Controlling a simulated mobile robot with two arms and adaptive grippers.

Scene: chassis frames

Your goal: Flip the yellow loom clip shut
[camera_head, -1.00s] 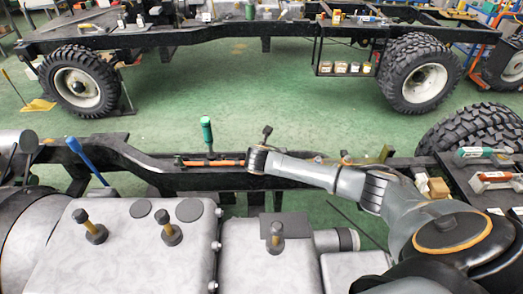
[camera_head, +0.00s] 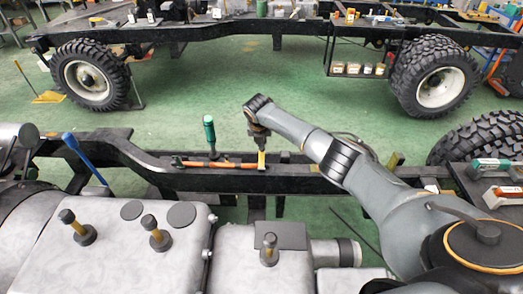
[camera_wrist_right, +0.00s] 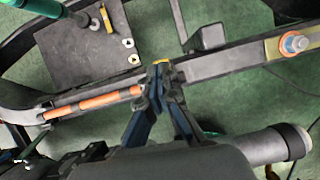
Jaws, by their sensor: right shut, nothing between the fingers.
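The yellow loom clip (camera_head: 261,162) stands on the dark chassis rail, at the right end of the orange loom (camera_head: 222,165). It shows as a narrow upright yellow strip; whether its flap is open or closed I cannot tell. My right gripper (camera_head: 260,146) points down just above the clip, shut and empty. In the right wrist view the fingertips (camera_wrist_right: 160,68) are together by the loom's right end (camera_wrist_right: 110,98), and a small bit of the yellow clip (camera_wrist_right: 161,61) shows behind them. Contact cannot be told. My left gripper is out of view.
A green-handled tool (camera_head: 209,133) stands upright behind the rail, left of the clip. A blue bar (camera_head: 84,158) leans further left. Grey tanks with knobs (camera_head: 140,255) fill the front. Open green floor (camera_head: 190,95) lies behind the rail.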

